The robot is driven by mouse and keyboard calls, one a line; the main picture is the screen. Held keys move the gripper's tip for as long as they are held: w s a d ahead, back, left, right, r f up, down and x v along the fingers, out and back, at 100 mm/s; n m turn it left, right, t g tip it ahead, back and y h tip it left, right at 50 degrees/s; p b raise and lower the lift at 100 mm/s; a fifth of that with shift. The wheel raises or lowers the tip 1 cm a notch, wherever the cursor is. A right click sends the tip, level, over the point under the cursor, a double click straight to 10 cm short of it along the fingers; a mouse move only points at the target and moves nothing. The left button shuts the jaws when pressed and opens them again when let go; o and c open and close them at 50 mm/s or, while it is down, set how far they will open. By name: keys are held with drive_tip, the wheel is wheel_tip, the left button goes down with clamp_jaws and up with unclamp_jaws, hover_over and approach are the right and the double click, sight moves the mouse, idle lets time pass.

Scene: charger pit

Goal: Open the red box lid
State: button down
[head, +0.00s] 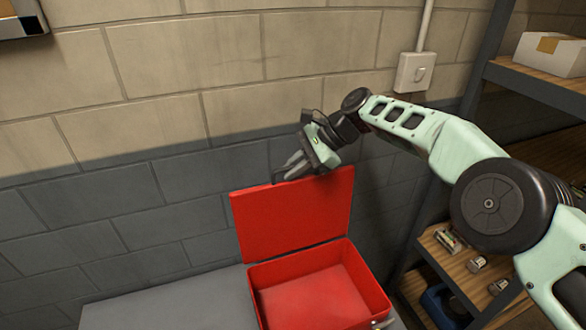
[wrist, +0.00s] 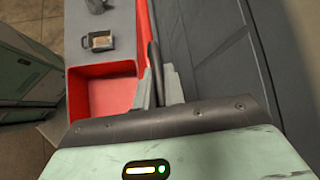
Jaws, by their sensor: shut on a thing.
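The red box (head: 382,290) stands on the grey bench top with its mouth open, and its inside looks empty. Its red lid (head: 290,218) stands up nearly vertical at the back of the box, close to the wall. My gripper (head: 287,174) is at the lid's upper edge, shut on the lid. In the wrist view the fingers (wrist: 160,80) are close together beside the thin red lid (wrist: 142,30), with a dark bar between them. The exact contact is partly hidden. The open box (wrist: 100,98) shows to the left of the fingers there.
A block wall (head: 110,215) runs close behind the lid. A grey bench (head: 170,300) extends left, clear. Shelves (head: 535,82) with a carton (head: 550,53) stand at the right. A small metal holder (wrist: 98,42) sits on the bench past the box.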

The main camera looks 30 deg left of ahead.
drive_tip(key=shift+f, duration=0.15)
drive_tip(key=c, duration=1.5)
unclamp_jaws()
drive_tip(key=shift+d, duration=0.1)
drive_tip(key=shift+f, duration=0.1)
drive_tip(key=v, duration=1.8)
drive_tip(key=shift+a+r+b, duration=0.25)
drive_tip(key=shift+a+b, duration=0.05)
drive_tip(key=shift+b, duration=0.05)
